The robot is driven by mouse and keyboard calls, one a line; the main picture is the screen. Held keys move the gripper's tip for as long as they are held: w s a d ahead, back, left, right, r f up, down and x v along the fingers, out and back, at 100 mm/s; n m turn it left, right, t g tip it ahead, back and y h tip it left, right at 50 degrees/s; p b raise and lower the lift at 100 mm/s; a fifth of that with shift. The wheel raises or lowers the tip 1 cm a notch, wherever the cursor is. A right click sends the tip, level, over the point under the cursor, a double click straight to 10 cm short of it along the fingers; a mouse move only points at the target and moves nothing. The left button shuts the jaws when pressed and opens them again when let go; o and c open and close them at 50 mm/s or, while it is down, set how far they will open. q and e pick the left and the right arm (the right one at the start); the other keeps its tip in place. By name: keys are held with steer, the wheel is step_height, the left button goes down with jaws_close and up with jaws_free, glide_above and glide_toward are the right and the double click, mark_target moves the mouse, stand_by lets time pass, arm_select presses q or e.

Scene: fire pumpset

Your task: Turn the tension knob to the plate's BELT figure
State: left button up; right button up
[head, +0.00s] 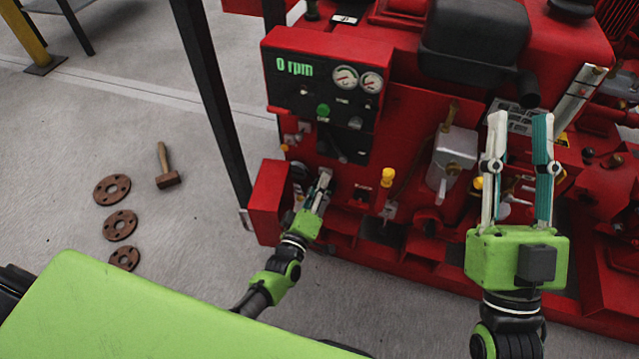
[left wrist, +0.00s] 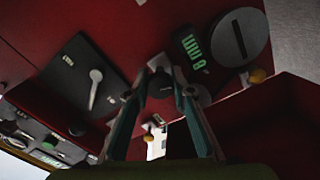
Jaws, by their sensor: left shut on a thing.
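My left gripper (head: 324,178) is at the lower left of the red pumpset. In the left wrist view its fingertips (left wrist: 160,84) are closed around a small dark knob (left wrist: 161,90), which looks like the tension knob. The fingers cover much of it, and in the head view it is hidden. A green-digit display (left wrist: 193,52) is beside it; I cannot read its figure surely. A light plate with small print (head: 513,117) shows behind my right gripper, too small to read for a BELT figure. My right gripper (head: 519,122) is open and empty in front of the pumpset.
The panel (head: 323,100) reads 0 rpm above the left gripper. A round slotted grey part (left wrist: 240,37) and a panel with a pale lever (left wrist: 94,88) flank the knob. A yellow-topped handle (head: 388,177) stands right of the left gripper. A mallet (head: 166,170) and rusty flanges lie on the floor.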

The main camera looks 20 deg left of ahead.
arm_select(q)
steer(key=shift+f+m, duration=0.1)
steer(key=shift+m, duration=0.3)
arm_select(e)
steer(key=shift+w+f+g, duration=0.4)
steer(key=shift+f, duration=0.15)
arm_select(q)
steer(key=o, duration=1.1)
steer(key=shift+o, duration=0.2)
steer(key=shift+n, duration=0.3)
arm_select(e)
steer(key=shift+f, duration=0.1)
